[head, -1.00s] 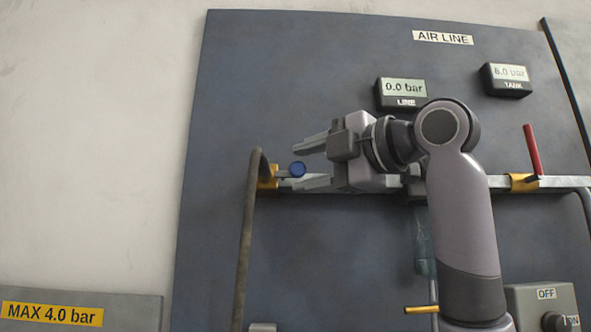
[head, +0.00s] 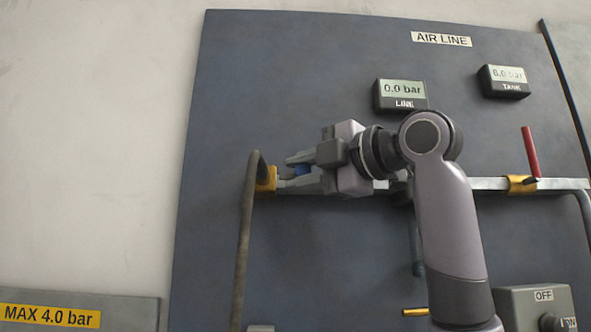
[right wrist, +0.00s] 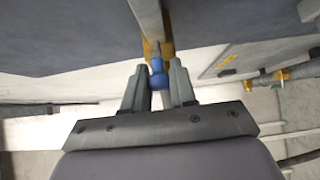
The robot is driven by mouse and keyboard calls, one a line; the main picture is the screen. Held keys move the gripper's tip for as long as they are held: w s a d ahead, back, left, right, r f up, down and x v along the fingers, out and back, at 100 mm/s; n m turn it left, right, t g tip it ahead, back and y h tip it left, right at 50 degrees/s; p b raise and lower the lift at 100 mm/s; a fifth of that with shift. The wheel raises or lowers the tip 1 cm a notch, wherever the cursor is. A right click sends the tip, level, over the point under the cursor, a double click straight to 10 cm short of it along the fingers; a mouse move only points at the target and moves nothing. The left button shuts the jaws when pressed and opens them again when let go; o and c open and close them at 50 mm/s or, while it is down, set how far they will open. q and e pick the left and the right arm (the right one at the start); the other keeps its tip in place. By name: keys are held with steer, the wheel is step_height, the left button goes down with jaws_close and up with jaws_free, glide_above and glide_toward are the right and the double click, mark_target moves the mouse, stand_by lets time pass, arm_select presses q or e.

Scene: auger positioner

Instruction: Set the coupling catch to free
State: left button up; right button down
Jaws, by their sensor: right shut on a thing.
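The coupling catch appears as a small blue knob (head: 302,170) beside the yellow coupling (head: 266,179) at the left end of the pipe. My right gripper (head: 297,171) is shut on the blue knob, one finger above it and one below in the head view. In the right wrist view the blue knob (right wrist: 159,80) sits between the two fingertips, in front of the yellow coupling (right wrist: 153,50). The fingers partly cover the knob. The left gripper is not in view.
A dark hose (head: 247,240) hangs from the coupling. A red-handled valve (head: 531,155) stands on the pipe (head: 487,184) at right. The LINE gauge (head: 402,95) reads 0.0 bar and the TANK gauge (head: 504,80) about 6.0 bar. An OFF switch box (head: 538,305) is at lower right.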

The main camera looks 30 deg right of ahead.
steer(key=shift+s+d, duration=0.25)
steer(key=shift+d, duration=0.4)
steer(key=c, duration=1.2)
jaws_free()
steer(key=shift+o, duration=1.4)
steer(key=shift+s+d, duration=0.1)
steer(key=shift+d, duration=0.05)
steer(key=v, duration=0.7)
